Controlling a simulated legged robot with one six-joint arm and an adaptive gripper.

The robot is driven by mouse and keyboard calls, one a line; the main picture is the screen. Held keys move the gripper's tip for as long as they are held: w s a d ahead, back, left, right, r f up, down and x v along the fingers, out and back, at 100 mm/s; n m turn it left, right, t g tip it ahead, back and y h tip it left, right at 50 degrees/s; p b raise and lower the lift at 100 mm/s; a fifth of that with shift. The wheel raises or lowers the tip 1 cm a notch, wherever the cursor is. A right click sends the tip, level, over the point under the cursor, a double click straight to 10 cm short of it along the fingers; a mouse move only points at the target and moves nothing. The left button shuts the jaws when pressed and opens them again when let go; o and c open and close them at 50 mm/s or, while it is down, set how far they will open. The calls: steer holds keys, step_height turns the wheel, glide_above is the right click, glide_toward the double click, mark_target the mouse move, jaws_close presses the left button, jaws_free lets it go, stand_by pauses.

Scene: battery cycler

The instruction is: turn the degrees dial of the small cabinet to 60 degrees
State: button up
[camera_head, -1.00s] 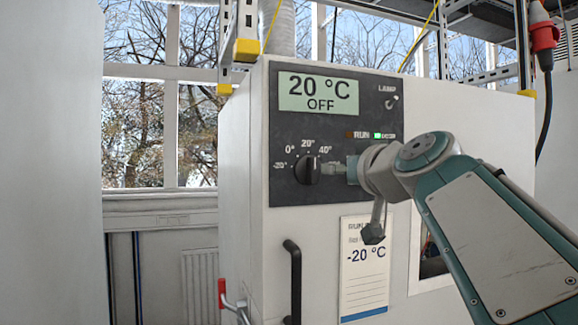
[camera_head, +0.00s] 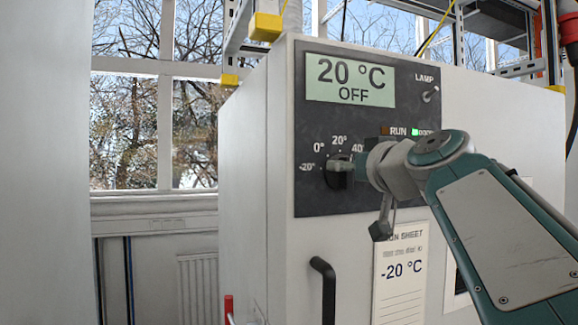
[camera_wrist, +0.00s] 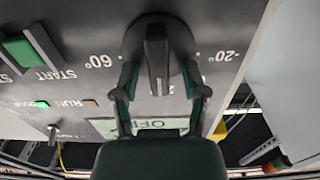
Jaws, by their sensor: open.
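The small cabinet (camera_head: 255,120) has a dark control panel with a round black degrees dial (camera_head: 338,181). The dial's marks run from -20° through 0°, 20° and 40°; the wrist view also shows 60°. The display (camera_head: 350,80) reads 20 °C OFF. My gripper (camera_head: 345,166) is at the dial, partly covering it in the head view. In the wrist view, which is upside down, the dial's raised bar (camera_wrist: 157,58) lies between the two fingers of my gripper (camera_wrist: 160,82). The fingers are open, one on each side of the bar; contact is not clear.
A lamp switch (camera_head: 429,94) and a lit green light (camera_head: 415,132) are on the panel. The wrist view shows a green START button (camera_wrist: 22,51) beyond the 60° mark. A black door handle (camera_head: 325,290) and a run sheet (camera_head: 400,270) reading -20 °C are below.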

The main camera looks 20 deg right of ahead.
steer(key=shift+s, duration=0.15)
jaws_close()
steer(key=shift+m, duration=0.4)
steer(key=m, duration=0.3)
steer(key=shift+d+f, duration=0.1)
steer(key=shift+d, duration=0.15)
steer(key=shift+d+f+m, duration=0.15)
steer(key=shift+f+m, duration=0.05)
steer(key=shift+m, duration=1.85)
steer(key=shift+d+f+m, duration=0.15)
steer(key=shift+f+m, duration=0.05)
steer(key=shift+m, duration=1.8)
steer(key=shift+d+f+m, duration=0.15)
steer(key=shift+f+m, duration=0.05)
steer(key=shift+m, duration=1.85)
